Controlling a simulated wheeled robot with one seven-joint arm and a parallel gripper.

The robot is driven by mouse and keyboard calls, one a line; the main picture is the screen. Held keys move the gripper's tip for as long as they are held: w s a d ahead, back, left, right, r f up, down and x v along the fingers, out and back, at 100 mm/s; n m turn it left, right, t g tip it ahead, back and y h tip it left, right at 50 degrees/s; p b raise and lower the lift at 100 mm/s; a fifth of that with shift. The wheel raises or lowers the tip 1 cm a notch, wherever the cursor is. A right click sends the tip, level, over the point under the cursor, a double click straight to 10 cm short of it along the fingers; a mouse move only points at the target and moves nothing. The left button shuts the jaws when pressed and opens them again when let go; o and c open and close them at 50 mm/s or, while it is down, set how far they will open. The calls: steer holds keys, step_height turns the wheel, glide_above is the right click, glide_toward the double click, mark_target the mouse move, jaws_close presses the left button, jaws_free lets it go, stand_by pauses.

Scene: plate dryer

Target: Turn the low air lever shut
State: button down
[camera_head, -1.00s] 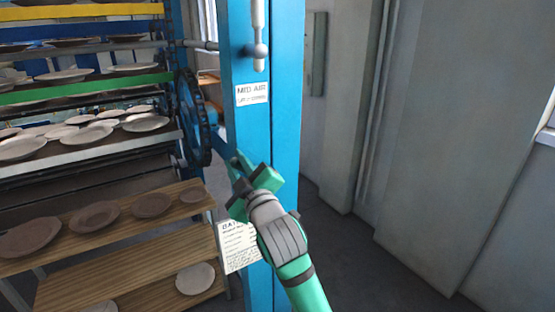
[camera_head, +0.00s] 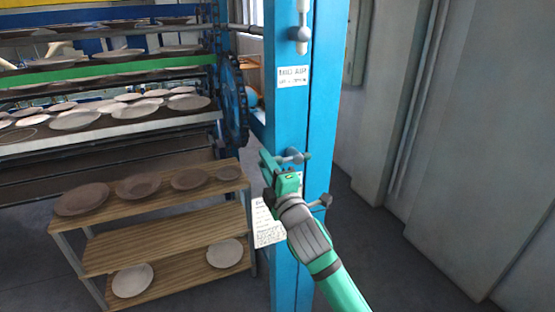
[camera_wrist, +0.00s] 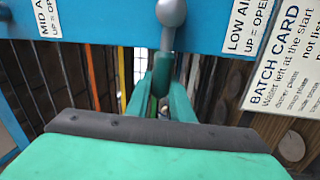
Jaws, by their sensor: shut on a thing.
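The low air lever has a grey ball pivot (camera_head: 296,157) on the blue post, which also shows at the top of the wrist view (camera_wrist: 171,12). Its green grip (camera_wrist: 163,70) points sideways, to the left of the pivot in the head view. My gripper (camera_head: 270,164) is at the post, below the MID AIR label. In the wrist view its green fingers (camera_wrist: 158,98) are shut around the grip. The fingers hide part of the grip. The LOW AIR label (camera_wrist: 246,25) beside the lever reads "UP = OPEN", and its remaining text is cut off.
The mid air lever (camera_head: 302,34) stands upright higher on the blue post (camera_head: 288,115). A batch card (camera_head: 268,222) hangs below. A wooden shelf (camera_head: 150,238) with plates and the dryer racks (camera_head: 105,125) are on the left. Floor to the right is clear.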

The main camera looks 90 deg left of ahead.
steer(key=shift+s+f+n, duration=0.15)
steer(key=shift+f+n, duration=0.2)
steer(key=shift+n, duration=0.15)
steer(key=shift+f, duration=0.1)
steer(key=c, duration=1.6)
jaws_free()
steer(key=shift+o, duration=0.2)
steer(key=shift+d, duration=0.1)
steer(key=shift+w+d, duration=0.2)
steer(key=shift+w, duration=0.1)
steer(key=v, duration=1)
